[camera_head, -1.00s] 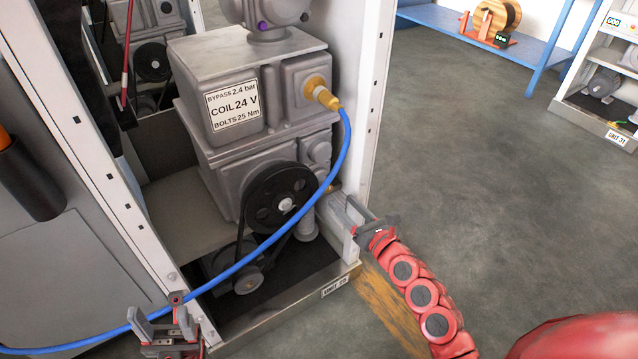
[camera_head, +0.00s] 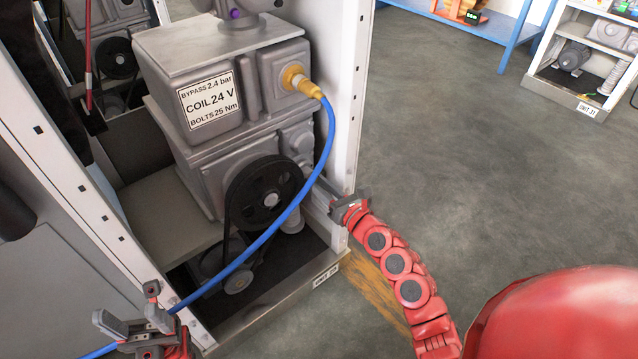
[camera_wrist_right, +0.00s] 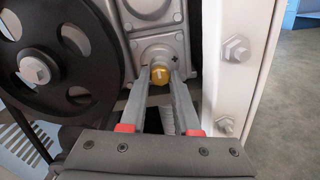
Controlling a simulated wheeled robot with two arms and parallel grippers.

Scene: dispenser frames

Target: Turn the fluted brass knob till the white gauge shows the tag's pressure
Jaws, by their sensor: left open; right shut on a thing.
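The small brass knob (camera_wrist_right: 160,73) sits on the grey machine's lower side in the right wrist view, with a pale line on its face. My right gripper (camera_wrist_right: 160,82) is shut on it, one finger on each side. In the head view my right gripper (camera_head: 322,195) reaches in beside the black pulley, and the knob is hidden there. The white tag (camera_head: 208,101) on the machine reads BYPASS 2.4 bar, COIL 24 V, BOLTS 25 Nm. My left gripper (camera_head: 128,325) is open and empty at lower left, near the blue hose. I see no readable white gauge.
A blue hose (camera_head: 308,188) runs from a brass fitting (camera_head: 300,83) across the front of the black pulley (camera_head: 264,197). White frame posts (camera_head: 345,100) stand on both sides of the machine (camera_head: 215,50). Open floor (camera_head: 450,130) lies to the right.

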